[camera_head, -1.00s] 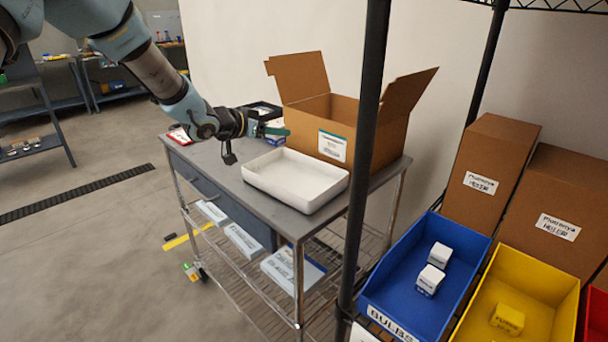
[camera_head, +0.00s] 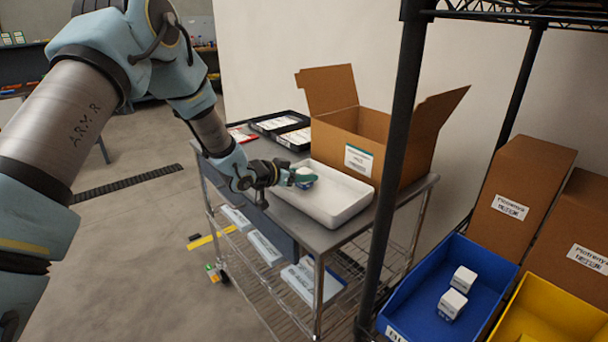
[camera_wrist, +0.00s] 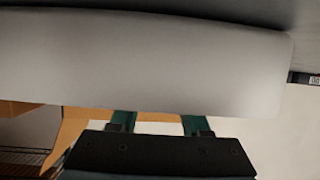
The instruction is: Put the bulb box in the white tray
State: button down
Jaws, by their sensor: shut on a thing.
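The white tray (camera_head: 335,207) lies on the grey cart top, in front of the open cardboard box. My gripper (camera_head: 304,178), with green fingers, is at the tray's left end. It is shut on a small white bulb box (camera_head: 307,173), mostly hidden by the fingers. The box is over the tray's inside; I cannot tell whether it touches the floor. In the wrist view the green fingers (camera_wrist: 158,122) show below a broad pale surface, which looks like the tray, and the held box cannot be made out.
An open cardboard box (camera_head: 345,135) stands behind the tray. Dark trays (camera_head: 282,124) lie at the cart's far left. A black rack post (camera_head: 398,150) stands right of the cart. A blue bin (camera_head: 430,310) holds two white boxes, beside a yellow bin (camera_head: 545,315).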

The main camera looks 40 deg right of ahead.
jog(key=shift+f, duration=0.1)
jog(key=shift+c, duration=1.8)
grip_release()
jog(key=shift+a, duration=0.1)
jog(key=b+v, duration=0.3)
jog(key=v, duration=0.9)
jog(key=shift+b, duration=0.35)
